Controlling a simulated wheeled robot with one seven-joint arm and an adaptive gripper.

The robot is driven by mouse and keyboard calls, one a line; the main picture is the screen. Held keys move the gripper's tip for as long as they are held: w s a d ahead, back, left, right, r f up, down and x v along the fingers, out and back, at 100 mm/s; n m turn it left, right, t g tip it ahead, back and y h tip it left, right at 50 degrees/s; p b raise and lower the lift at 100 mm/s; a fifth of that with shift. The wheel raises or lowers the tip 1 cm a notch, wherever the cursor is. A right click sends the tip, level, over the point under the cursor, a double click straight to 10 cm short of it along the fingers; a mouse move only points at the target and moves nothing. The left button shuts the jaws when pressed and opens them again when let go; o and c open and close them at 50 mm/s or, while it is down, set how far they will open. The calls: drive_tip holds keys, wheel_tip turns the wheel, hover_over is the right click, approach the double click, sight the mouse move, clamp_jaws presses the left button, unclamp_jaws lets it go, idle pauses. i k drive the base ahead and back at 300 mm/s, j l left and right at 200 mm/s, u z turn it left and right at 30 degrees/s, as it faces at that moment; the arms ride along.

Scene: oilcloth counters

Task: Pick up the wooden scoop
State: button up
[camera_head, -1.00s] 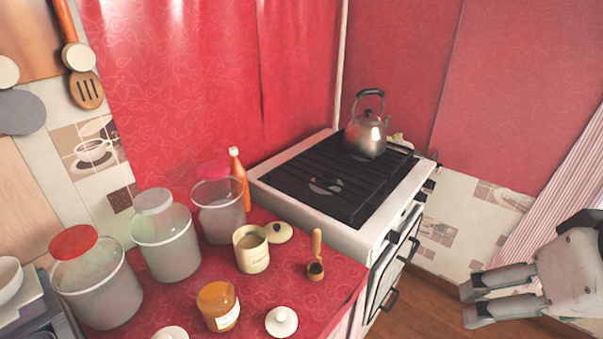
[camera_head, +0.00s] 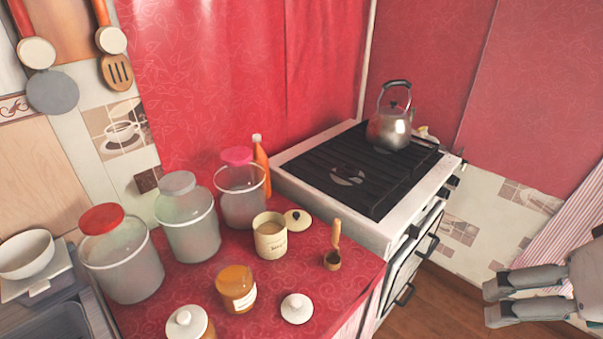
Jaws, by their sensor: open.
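The wooden scoop (camera_head: 334,249) is on the red patterned counter (camera_head: 330,290), near its right edge. Its pale handle points up and its dark round bowl is at the bottom. My gripper (camera_head: 490,301) is at the lower right of the view, over the floor side and well to the right of the scoop. It is open and empty, and its fingers point left. Part of it is cut off by the frame's right edge.
A cream canister (camera_head: 270,236) and its lid (camera_head: 298,219) stand left of the scoop. A white-knobbed lid (camera_head: 296,308) and honey jar (camera_head: 237,289) are in front. Large lidded jars (camera_head: 187,220) stand further left. The stove (camera_head: 400,236) with a kettle (camera_head: 390,128) borders the counter's right.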

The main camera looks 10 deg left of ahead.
sight(333, 259)
drive_tip(key=l+u, duration=0.1)
drive_tip(key=u, duration=3.25)
drive_tip(key=k+l+u, duration=0.3)
drive_tip(key=k+l, duration=0.55)
drive_tip(key=k, duration=0.2)
drive_tip(key=k+l, duration=0.3)
drive_tip(key=k, duration=0.2)
drive_tip(key=k+l, duration=0.3)
drive_tip(key=k, duration=0.2)
drive_tip(key=k+l, duration=0.35)
drive_tip(key=k, duration=0.15)
